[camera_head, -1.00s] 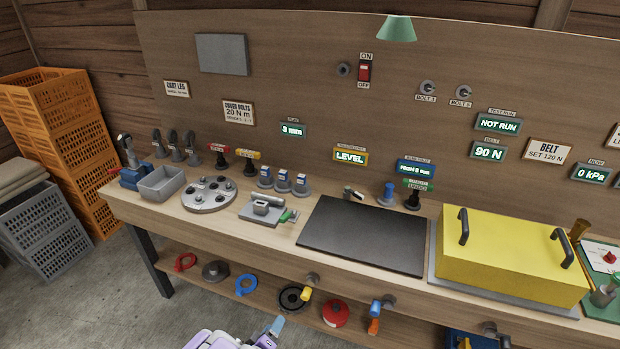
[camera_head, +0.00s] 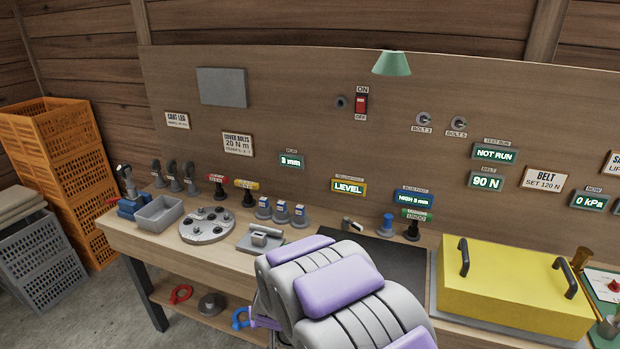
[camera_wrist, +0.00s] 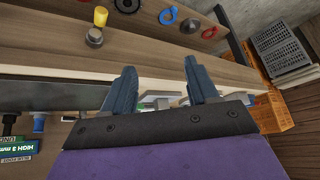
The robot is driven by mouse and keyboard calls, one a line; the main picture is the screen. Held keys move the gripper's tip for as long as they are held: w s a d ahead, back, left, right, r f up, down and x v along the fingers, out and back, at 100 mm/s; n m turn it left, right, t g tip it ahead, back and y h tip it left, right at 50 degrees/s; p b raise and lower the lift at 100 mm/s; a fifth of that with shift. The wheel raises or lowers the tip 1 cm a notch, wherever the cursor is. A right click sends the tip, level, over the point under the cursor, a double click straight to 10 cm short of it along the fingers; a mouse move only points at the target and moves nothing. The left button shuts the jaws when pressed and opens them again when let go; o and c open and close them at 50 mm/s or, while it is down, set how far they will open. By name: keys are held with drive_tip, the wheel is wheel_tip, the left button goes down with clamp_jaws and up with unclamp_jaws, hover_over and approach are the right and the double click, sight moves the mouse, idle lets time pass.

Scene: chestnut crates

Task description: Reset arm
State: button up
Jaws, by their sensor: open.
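My gripper (camera_wrist: 160,92) shows in the wrist view with its two blue-grey fingers spread apart and nothing between them. The wrist view is rolled over, with the workbench's front edge crossing behind the fingers. In the head view my grey and lilac arm rises in front of the bench and covers part of the black mat (camera_head: 405,262). The gripper itself cannot be made out in the head view. The workbench (camera_head: 150,236) carries a round grey plate with bolts (camera_head: 207,226) and a grey block fixture (camera_head: 262,238), both left of my arm.
A yellow cover with two handles (camera_head: 505,285) stands on the bench at right. A grey bin (camera_head: 160,212) sits at left. Orange crates (camera_head: 62,150) and a grey crate (camera_head: 45,258) stack on the floor at far left. A green lamp (camera_head: 392,64) hangs above.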

drive_tip(key=s+d+r+m+g, duration=0.1)
drive_tip(key=s+d+r+g, duration=0.2)
drive_tip(key=s+d+r, duration=0.95)
drive_tip(key=s+d+r+m+g+h, duration=0.1)
drive_tip(key=s+d, duration=0.5)
drive_tip(key=s, duration=0.6)
drive_tip(key=s+d+r+m+g+h, duration=0.1)
drive_tip(key=s+d+r+g, duration=0.2)
drive_tip(key=s+d, duration=0.4)
drive_tip(key=s, duration=0.5)
drive_tip(key=shift+r+m+h, duration=0.2)
drive_tip(key=shift+m+h, duration=0.1)
